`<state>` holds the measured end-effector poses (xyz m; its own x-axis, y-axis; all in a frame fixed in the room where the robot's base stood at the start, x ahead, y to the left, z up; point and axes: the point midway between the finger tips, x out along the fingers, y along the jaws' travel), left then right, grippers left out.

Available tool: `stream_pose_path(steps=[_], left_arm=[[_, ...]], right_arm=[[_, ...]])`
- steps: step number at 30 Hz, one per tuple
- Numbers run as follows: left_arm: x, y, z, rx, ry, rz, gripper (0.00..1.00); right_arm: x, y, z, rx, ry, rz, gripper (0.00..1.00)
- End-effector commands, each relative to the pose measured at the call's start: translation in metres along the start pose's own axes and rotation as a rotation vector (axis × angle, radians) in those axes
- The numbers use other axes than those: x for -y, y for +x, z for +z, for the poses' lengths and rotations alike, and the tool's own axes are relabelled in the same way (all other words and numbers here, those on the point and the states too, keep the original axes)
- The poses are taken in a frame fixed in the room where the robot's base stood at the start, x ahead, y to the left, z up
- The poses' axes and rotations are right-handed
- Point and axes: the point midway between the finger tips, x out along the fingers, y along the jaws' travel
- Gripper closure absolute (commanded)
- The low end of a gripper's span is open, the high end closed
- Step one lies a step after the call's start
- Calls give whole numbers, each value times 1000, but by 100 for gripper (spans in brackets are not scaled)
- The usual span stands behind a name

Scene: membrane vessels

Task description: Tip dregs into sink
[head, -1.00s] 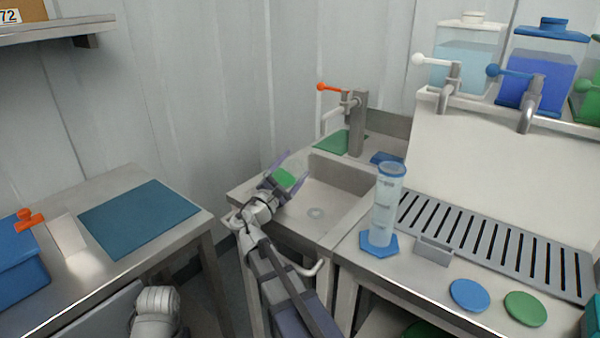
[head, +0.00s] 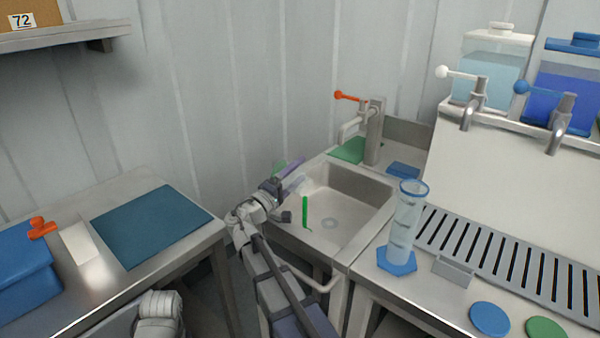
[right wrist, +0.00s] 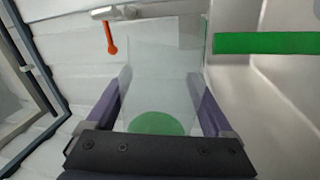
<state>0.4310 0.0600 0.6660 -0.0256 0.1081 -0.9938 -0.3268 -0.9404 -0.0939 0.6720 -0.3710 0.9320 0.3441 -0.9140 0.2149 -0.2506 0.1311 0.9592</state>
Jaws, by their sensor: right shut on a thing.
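My right gripper (head: 285,175) is shut on a clear vessel (head: 297,184) with green at its base, at the left edge of the sink (head: 335,182). The vessel is tipped over, its mouth towards the basin. A green stream (head: 305,212) falls inside the basin near its left front. In the right wrist view the clear vessel (right wrist: 165,75) sits between the purple fingers, its green disc near the palm, and the green stream (right wrist: 263,43) runs off its mouth. Whether liquid remains inside is unclear. My left gripper is out of view.
A tap with an orange lever (head: 350,97) stands behind the sink. A tall clear cylinder (head: 405,225) on a blue base stands right of the basin, beside a slotted drain (head: 500,265). A blue mat (head: 150,225) lies on the left table.

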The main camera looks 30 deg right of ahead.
Motion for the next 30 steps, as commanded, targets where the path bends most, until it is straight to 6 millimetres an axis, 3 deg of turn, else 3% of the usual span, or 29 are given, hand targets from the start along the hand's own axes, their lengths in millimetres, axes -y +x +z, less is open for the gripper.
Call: stream_pose_path(steps=[12,30], left_arm=[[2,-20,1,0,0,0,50],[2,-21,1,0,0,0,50]], right_arm=[[-20,4,17,65,257,6,72],[-21,4,20,75,293,7,72]])
